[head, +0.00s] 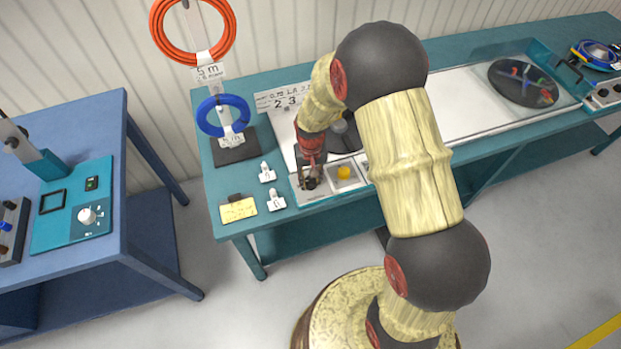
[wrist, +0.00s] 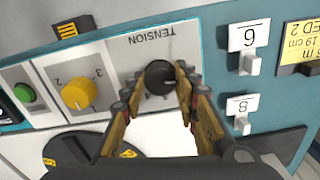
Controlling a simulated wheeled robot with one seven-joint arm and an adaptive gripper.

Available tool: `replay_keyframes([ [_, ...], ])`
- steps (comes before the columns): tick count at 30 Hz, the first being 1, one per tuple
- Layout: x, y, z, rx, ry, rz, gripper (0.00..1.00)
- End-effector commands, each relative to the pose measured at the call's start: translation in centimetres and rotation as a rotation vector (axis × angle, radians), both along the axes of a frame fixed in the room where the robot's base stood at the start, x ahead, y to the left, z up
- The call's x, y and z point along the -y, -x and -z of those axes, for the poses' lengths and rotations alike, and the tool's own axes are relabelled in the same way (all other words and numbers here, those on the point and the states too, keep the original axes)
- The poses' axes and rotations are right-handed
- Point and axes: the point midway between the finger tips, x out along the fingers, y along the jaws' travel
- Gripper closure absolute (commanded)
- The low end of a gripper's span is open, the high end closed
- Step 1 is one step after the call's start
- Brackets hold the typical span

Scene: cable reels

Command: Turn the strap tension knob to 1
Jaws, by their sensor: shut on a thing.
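The strap tension knob (wrist: 159,76) is a small black round knob on a pale panel (wrist: 125,50) marked TENSION, which reads upside down in the wrist view. My gripper (wrist: 158,84) is shut on this knob, with one finger on each side of it. The scale marks around the knob are partly hidden by the fingers, and its setting cannot be read. In the head view my gripper (head: 310,182) points down at the front left corner of the machine, and the knob is hidden beneath it.
Beside it sits a yellow knob (wrist: 78,93) with numbers, then a green button (wrist: 23,93). A blue coil (head: 223,115) hangs on a stand behind.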

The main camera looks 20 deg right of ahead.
Motion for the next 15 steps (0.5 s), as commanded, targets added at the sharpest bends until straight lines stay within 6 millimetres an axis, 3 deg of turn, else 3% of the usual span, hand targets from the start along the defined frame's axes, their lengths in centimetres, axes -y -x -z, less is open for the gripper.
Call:
replay_keyframes([
  [8,-0.01,-0.02,0.0,0.001,0.0,-0.002,0.95],
  [9,-0.01,-0.02,-0.01,0.001,0.0,-0.002,0.68],
  [15,0.0,-0.01,0.0,0.0,0.0,-0.001,0.57],
])
